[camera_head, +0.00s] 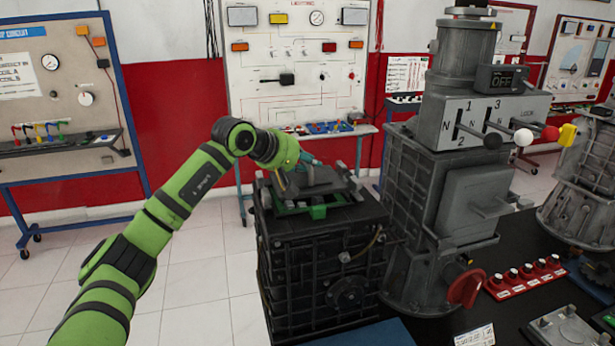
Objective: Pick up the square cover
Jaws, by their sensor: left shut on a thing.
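A dark grey, flat square cover (322,187) with a raised middle is at the top of the black ribbed block, within a green-edged frame. My left arm comes in from the left, and my left gripper (312,165) is shut on the cover from above. The gripper's wrist and the small size hide the exact grip, and I cannot tell whether the cover touches the frame below. My right gripper is not in view.
The black ribbed block (310,265) stands beside a tall grey machine (415,190) with levers and a red knob (466,288). A red switch strip (525,277) lies on the dark table at right. Training boards stand behind. Tiled floor at left is clear.

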